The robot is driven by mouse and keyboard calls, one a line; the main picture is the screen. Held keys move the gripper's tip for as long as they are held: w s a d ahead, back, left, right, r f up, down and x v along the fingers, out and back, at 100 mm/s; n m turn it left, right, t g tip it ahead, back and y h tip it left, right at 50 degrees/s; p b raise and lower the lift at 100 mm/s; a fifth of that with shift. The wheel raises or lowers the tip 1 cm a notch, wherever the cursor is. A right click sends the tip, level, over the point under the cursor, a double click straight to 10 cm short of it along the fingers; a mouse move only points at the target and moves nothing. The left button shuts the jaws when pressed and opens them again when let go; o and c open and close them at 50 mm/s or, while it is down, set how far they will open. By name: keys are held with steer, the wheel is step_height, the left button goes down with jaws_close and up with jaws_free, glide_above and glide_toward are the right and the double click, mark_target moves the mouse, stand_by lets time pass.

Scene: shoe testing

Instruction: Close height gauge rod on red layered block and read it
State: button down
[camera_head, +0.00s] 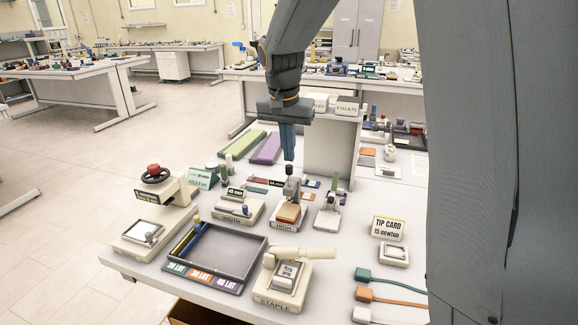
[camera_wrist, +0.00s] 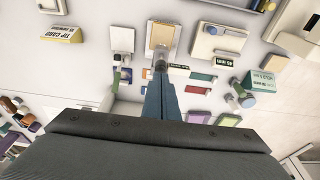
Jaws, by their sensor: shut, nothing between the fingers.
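The height gauge (camera_head: 292,189) stands on the table on a pale base lettered HIGH. Its dark rod and grey knob rise over a layered block (camera_head: 289,212) with an orange-tan top and red below. In the wrist view the block (camera_wrist: 161,36) lies just past the gauge's knob (camera_wrist: 160,66). My gripper (camera_head: 289,158) points down, with its blue fingers shut and empty, right above the gauge's top. In the wrist view the fingertips (camera_wrist: 159,76) appear at the knob; I cannot tell whether they touch it. The gap between rod and block is too small to make out.
A width gauge (camera_head: 237,208) stands to the left and another small gauge (camera_head: 328,215) to the right. A grey tray (camera_head: 228,252) and a stapler-like press (camera_head: 284,280) are in front. A tip card (camera_head: 388,227) stands at right.

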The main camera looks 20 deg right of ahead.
mark_target(289, 166)
steer(key=shift+f+b, duration=0.85)
steer(key=shift+f, duration=0.95)
stand_by(1.1)
steer(key=shift+r, duration=0.15)
stand_by(1.0)
steer(key=shift+r+p, duration=1.9)
steer(key=shift+r, duration=0.5)
steer(key=shift+s+f, duration=0.1)
